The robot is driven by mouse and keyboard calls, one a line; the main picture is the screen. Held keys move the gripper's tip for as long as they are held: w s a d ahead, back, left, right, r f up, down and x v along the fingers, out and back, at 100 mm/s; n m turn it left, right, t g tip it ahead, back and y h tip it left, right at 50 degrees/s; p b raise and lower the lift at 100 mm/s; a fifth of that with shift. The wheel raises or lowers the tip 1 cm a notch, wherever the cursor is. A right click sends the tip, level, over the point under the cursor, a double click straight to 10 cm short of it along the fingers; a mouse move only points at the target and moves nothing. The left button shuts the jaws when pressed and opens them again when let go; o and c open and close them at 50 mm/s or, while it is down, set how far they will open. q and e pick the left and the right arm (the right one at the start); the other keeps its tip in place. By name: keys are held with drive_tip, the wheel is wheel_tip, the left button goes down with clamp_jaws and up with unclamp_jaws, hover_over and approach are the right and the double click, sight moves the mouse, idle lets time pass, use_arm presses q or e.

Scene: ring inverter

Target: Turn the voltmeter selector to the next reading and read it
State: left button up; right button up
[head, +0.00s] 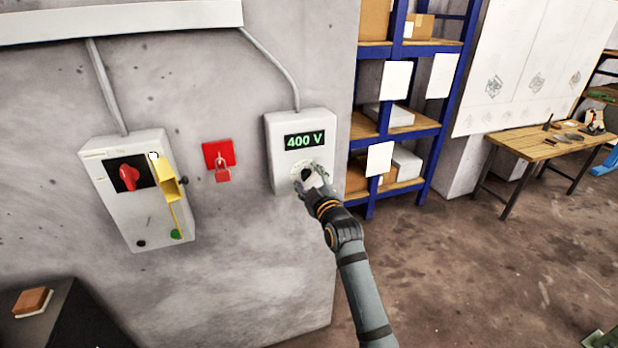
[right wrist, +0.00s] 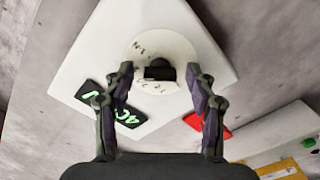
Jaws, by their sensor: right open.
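The voltmeter (head: 275,150) is a white box on the grey wall. Its dark display (head: 305,140) shows 400 V in green. Below the display is a black selector knob (head: 307,173) on a pale round dial. My right gripper (head: 312,175) is at the dial. In the right wrist view its two fingers (right wrist: 160,80) are apart, one on each side of the knob, with gaps visible. My left gripper is not in view.
A blue shelf (head: 384,150) stands right. A dark cabinet (head: 60,318) is at lower left. Open floor lies at the right.

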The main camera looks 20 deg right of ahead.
drive_tip(key=shift+c, duration=0.2)
drive_tip(key=c, duration=1.1)
drive_tip(key=shift+m+p, duration=0.3)
drive_tip(key=shift+m, duration=0.1)
drive_tip(key=m+p, duration=0.1)
drive_tip(key=m, duration=0.2)
drive_tip(key=shift+m+p, duration=1.3)
drive_tip(key=shift+m, duration=1.2)
